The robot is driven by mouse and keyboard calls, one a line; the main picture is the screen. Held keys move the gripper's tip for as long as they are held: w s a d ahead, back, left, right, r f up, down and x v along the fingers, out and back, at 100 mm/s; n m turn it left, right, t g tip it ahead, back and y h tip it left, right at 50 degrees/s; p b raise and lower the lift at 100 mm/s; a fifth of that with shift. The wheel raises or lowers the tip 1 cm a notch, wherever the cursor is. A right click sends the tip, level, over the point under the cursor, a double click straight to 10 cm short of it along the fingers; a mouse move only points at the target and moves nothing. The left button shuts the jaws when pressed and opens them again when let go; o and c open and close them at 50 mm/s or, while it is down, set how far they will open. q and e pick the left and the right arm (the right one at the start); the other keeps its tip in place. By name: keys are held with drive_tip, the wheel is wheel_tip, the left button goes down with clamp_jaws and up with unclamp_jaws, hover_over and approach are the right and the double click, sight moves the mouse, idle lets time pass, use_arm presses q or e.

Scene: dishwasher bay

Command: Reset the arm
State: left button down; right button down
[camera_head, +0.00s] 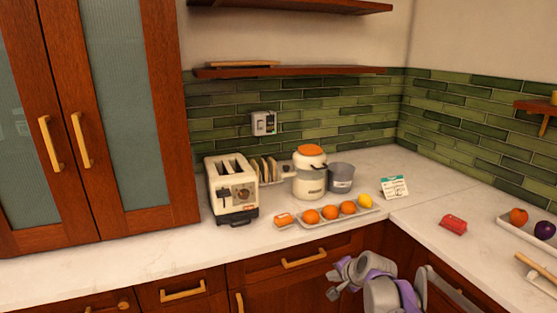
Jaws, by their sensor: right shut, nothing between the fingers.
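My right gripper (335,284) shows at the bottom, right of centre, at the end of my folded grey and purple arm. It is shut with nothing in it. It appears in front of the wooden drawer fronts, below the counter edge in the picture, and apart from the counter's items. My left gripper is not in view.
The white counter (110,268) holds a toaster (231,190), a cream jar with an orange lid (309,172), a grey pot (341,178) and a tray of oranges and a lemon (340,217). A red packet (453,224) lies right. The left front counter is clear.

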drive_tip(key=s+a+r+n+g+h+p, duration=0.1)
drive_tip(key=s+r+n, duration=0.15)
drive_tip(key=s, duration=0.65)
drive_tip(key=s+r+n+p, duration=0.2)
drive_tip(key=s+n, duration=0.1)
drive_tip(key=s, duration=0.6)
drive_tip(key=s+f+n+h+p, duration=0.1)
drive_tip(key=s+f+n, duration=0.1)
drive_tip(key=s, duration=0.7)
drive_tip(key=s+d+f+n+g+h+p, duration=0.1)
drive_tip(key=s+f+n, duration=0.1)
drive_tip(key=s, duration=0.8)
drive_tip(key=shift+d+f+n+g, duration=0.3)
drive_tip(key=shift+n, duration=0.55)
